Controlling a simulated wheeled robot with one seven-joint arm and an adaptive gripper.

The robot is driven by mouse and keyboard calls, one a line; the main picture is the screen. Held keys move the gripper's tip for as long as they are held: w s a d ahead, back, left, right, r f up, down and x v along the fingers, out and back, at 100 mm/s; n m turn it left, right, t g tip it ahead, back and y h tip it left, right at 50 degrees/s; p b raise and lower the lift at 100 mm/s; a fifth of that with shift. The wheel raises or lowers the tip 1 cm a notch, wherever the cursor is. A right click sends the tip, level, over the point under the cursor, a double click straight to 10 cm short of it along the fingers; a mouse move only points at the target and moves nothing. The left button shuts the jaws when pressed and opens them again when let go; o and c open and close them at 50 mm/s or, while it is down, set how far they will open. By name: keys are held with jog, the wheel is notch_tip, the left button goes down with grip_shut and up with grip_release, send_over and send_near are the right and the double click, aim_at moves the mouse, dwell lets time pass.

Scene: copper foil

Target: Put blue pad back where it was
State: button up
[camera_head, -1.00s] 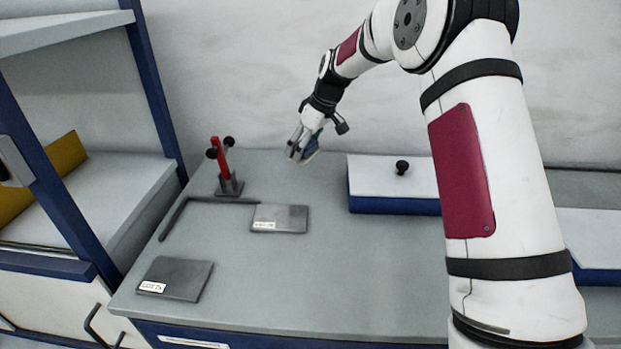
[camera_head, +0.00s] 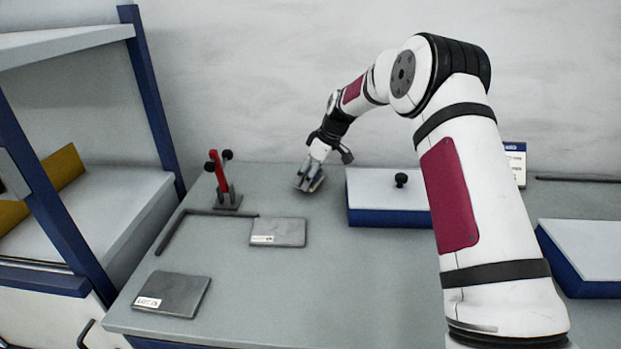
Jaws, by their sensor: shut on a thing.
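My gripper (camera_head: 309,182) is shut on the blue pad (camera_head: 317,184), a small piece that shows only partly between and beside the fingers. The gripper points down low over the back of the grey worktop, just left of the blue and white box. I cannot tell whether the pad touches the worktop.
A blue-sided box with a white lid and black knob (camera_head: 401,180) stands right of the gripper. A red toggle clamp (camera_head: 221,180) and dark angle bar (camera_head: 180,222) are at left. Two grey plates (camera_head: 278,232) (camera_head: 172,294) lie in front. The central worktop is clear.

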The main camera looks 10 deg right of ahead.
jog(key=shift+f, duration=0.7)
jog(key=shift+f, duration=0.1)
jog(key=o, duration=1.1)
jog(key=v, duration=1.2)
